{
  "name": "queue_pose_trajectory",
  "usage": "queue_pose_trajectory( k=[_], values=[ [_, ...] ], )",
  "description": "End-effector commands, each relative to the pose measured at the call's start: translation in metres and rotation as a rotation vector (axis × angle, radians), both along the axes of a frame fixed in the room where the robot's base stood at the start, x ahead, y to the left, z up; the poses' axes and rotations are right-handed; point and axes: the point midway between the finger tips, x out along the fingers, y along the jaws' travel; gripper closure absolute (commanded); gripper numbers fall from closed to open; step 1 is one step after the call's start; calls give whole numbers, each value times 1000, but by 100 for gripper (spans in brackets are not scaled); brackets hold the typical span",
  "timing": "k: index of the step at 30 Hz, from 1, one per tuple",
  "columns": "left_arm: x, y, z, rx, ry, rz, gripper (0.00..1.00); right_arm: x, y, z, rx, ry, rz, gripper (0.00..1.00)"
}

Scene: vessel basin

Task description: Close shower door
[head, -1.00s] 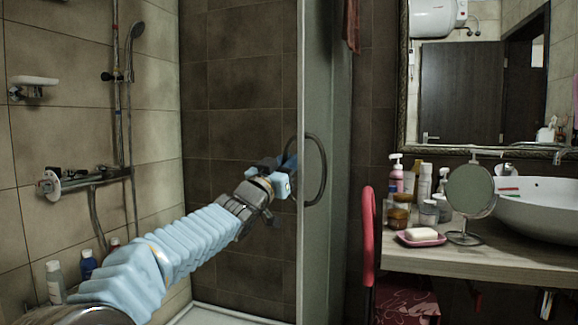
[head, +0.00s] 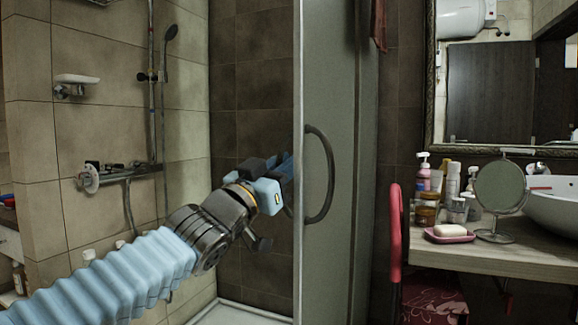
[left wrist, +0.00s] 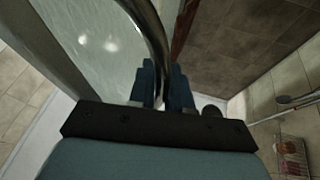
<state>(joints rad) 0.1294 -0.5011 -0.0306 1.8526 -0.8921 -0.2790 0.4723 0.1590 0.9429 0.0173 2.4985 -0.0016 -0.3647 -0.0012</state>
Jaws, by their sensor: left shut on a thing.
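The shower door (head: 340,250) stands open in the middle of the head view, seen at a steep angle with its edge toward me. Its curved metal handle (head: 330,175) sticks out to the right of the door's near edge. My left gripper (head: 285,178) is at that edge, level with the handle; the door edge hides its fingertips in the head view. In the left wrist view the fingers (left wrist: 163,85) are closed on a curved metal handle bar (left wrist: 150,35). My right gripper is not in view.
The shower tray (head: 240,312) and tiled walls lie behind my left arm. A shower rail with mixer (head: 120,174) is on the left wall. At right stand a red chair (head: 396,230) and a counter (head: 490,258) with a mirror, soap dish and bottles.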

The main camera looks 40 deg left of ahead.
Motion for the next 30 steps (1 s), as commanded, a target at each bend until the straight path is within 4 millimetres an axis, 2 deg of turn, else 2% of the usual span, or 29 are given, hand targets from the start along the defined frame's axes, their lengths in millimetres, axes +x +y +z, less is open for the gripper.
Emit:
queue_pose_trajectory(
  k=[7,8,12,20,23,26,30],
  values=[
    [-1,-1,-2,5,1,1,100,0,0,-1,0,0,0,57],
    [-1,-1,-2,5,1,1,80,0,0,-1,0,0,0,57],
    [-1,-1,-1,4,0,1,62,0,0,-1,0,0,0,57],
    [-1,-1,-1,2,-1,0,62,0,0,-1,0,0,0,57],
    [-7,-2,-3,3,-2,-1,62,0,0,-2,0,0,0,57],
    [-22,-2,-9,3,-3,0,62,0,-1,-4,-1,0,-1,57],
    [-53,-5,-22,0,-6,-3,62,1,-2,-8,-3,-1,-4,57]
  ],
)
